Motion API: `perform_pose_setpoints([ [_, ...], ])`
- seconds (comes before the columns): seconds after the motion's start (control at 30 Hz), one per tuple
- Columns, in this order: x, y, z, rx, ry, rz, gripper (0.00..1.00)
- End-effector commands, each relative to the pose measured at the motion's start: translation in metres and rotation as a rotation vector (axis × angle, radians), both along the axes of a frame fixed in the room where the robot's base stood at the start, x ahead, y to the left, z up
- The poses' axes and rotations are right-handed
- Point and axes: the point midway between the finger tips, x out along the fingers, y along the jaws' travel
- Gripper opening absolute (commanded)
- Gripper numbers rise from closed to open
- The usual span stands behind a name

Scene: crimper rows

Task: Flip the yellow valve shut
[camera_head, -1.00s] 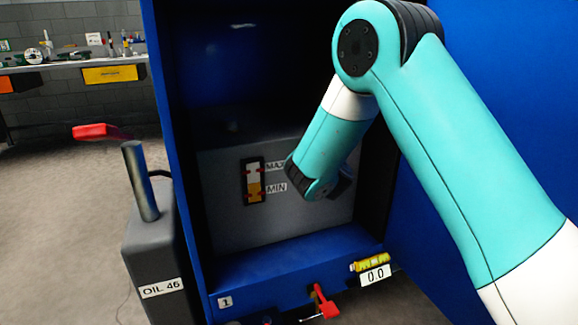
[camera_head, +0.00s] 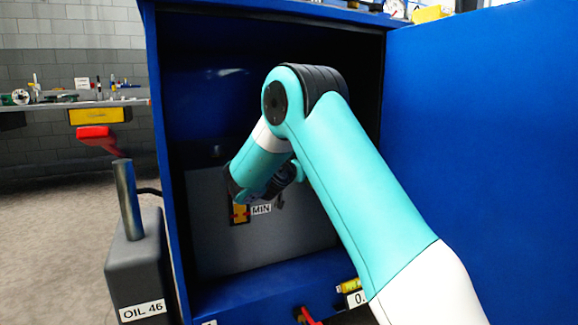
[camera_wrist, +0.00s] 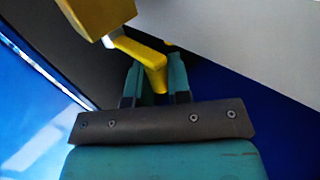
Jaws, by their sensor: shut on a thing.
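The yellow valve shows in the wrist view as a yellow block (camera_wrist: 98,16) at the top left. Its flat yellow lever (camera_wrist: 140,53) runs down and right from the block. My gripper (camera_wrist: 156,65) has its two teal fingers on either side of the lever's bent end and is shut on it. In the head view my arm reaches into the blue cabinet (camera_head: 163,160). The valve cannot be made out there, and my fingers are hard to tell apart from the dark wrist.
A sight gauge (camera_head: 239,213) marked MIN is on the grey tank (camera_head: 300,235), partly behind my wrist. The open blue door (camera_head: 480,150) stands on the right. A workbench (camera_head: 40,104) is behind.

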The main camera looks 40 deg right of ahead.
Motion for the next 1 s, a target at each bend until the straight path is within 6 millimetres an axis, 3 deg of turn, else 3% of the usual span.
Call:
perform_pose_setpoints([
  [0.23,0.001,0.000,0.002,-0.002,-0.005,0.003,0.00],
  [0.27,0.001,0.000,0.002,-0.002,-0.005,0.003,0.25],
  [0.33,0.001,0.000,0.002,-0.002,-0.004,0.003,0.41],
  [0.37,0.001,0.000,0.002,-0.001,-0.004,0.003,0.43],
  [0.73,-0.001,0.010,-0.002,-0.001,-0.002,0.007,0.43],
  [1.0,-0.027,0.061,-0.007,-0.001,-0.005,0.011,0.43],
])
